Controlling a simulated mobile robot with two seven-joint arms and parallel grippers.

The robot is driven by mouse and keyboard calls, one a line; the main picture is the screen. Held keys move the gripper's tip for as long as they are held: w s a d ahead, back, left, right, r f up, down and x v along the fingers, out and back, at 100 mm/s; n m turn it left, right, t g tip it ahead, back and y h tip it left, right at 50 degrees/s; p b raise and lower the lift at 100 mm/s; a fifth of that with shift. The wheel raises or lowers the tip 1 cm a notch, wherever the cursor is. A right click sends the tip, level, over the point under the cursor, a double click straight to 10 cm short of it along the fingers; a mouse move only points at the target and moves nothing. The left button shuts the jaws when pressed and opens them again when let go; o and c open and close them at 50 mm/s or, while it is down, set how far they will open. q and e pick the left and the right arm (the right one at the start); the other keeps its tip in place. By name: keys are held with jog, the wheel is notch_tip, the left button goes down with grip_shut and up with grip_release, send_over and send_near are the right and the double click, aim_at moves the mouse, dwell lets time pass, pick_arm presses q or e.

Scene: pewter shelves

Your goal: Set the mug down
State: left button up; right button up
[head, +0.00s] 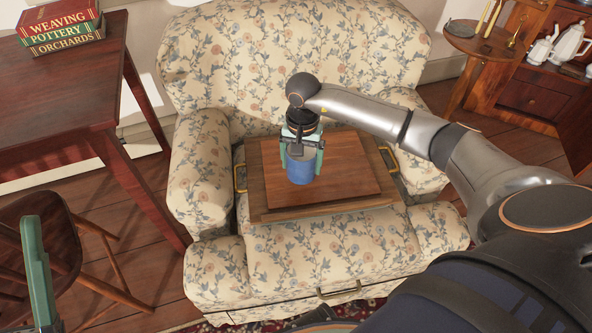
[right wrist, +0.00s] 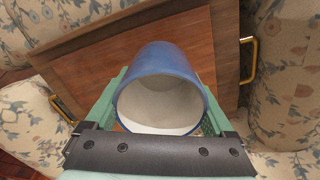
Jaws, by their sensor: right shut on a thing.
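A blue mug (head: 301,168) with a white inside is between the fingers of my right gripper (head: 302,160), which is shut on it. The mug is over a wooden tray (head: 352,168) that lies on a floral armchair. In the right wrist view the mug (right wrist: 160,62) shows its open rim toward the camera, with a green finger on each side. I cannot tell if its base touches the tray (right wrist: 110,65). No handle shows. Part of my left gripper (head: 38,270) is at the lower left edge, far from the mug; its opening does not show.
The floral armchair (head: 270,50) surrounds the tray, with a brass handle (head: 240,178) at the tray's side. A dark table (head: 75,85) with several stacked books (head: 62,30) stands left, above a wooden chair (head: 40,240). A cabinet (head: 535,95) with teapots stands right. The tray's right part is bare.

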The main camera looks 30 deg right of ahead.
jog(key=shift+w+a+f+b, duration=0.2)
jog(key=shift+w+f+b, duration=0.2)
jog(key=shift+w+f, duration=0.65)
notch_tip(320, 180, down, 3)
jog(key=shift+s+r+b, duration=0.1)
jog(key=shift+b, duration=0.45)
jog(key=shift+f, duration=0.25)
jog(key=shift+r, duration=0.1)
jog(key=shift+f, duration=0.2)
jog(key=o, duration=1.4)
jog(key=shift+o, duration=0.2)
